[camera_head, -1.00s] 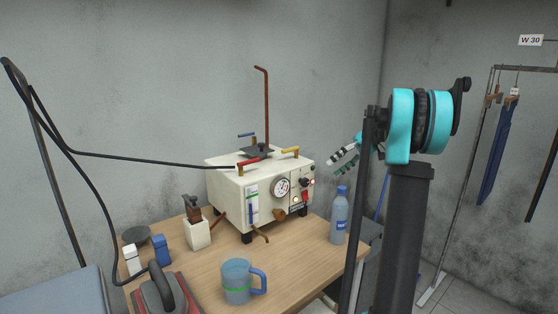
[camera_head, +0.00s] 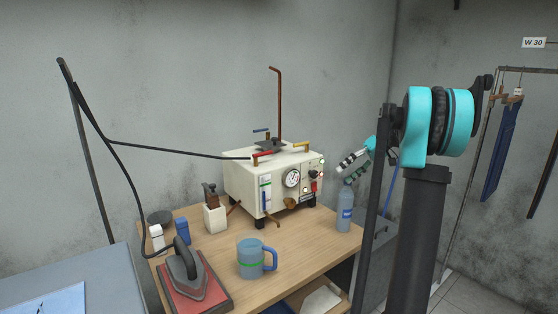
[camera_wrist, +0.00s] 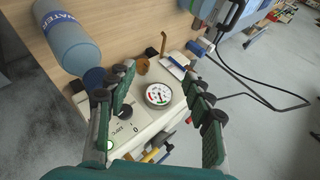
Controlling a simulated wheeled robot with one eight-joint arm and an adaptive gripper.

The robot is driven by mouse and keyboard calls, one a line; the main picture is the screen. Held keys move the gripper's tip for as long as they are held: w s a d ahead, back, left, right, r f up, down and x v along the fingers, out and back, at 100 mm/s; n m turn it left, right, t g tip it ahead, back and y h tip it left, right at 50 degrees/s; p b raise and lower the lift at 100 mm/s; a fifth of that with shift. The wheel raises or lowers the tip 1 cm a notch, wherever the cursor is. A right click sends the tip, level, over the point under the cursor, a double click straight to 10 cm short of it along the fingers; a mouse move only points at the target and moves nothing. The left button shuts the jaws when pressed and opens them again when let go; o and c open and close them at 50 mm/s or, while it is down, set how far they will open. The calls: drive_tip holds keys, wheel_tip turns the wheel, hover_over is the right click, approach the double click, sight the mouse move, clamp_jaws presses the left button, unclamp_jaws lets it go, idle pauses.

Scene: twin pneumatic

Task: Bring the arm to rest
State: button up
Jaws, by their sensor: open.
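My gripper (camera_head: 352,162) shows in the head view to the right of the white steam generator (camera_head: 240,193), above the blue water bottle (camera_head: 345,212). Its fingers are apart and nothing is between them. In the wrist view my gripper (camera_wrist: 160,106) has its two green-and-black fingers spread wide. The generator's front panel with the round gauge (camera_wrist: 158,95) lies beyond the gap, apart from the fingers. The bottle (camera_wrist: 68,38) shows at the upper left. My upper arm stands at the right of the head view and hides part of the forearm.
The wooden table (camera_head: 300,247) also bears a blue mug (camera_head: 250,260), an iron (camera_head: 184,276) on a red pad, and small containers. An ironing board (camera_head: 105,280) is at the lower left. A clothes rail (camera_head: 470,190) with hanging trousers stands at the right.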

drive_tip(key=s+a+f+m+t+h, duration=0.1)
drive_tip(key=s+a+f+m+h, duration=0.15)
drive_tip(key=s+f, duration=0.4)
drive_tip(key=s+a+f+m+t+h, duration=0.1)
drive_tip(key=s+a+f+h, duration=0.25)
drive_tip(key=s+f, duration=0.35)
drive_tip(key=s+f+t+h, duration=0.1)
drive_tip(key=s+f+h, duration=0.1)
drive_tip(key=s+f, duration=0.3)
drive_tip(key=s+f+m+t+h, duration=0.1)
drive_tip(key=s+f, duration=0.5)
drive_tip(key=s, duration=0.6)
drive_tip(key=shift+s+d+t+h, duration=0.25)
drive_tip(key=shift+d+t+h, duration=0.15)
drive_tip(key=shift+t, duration=0.2)
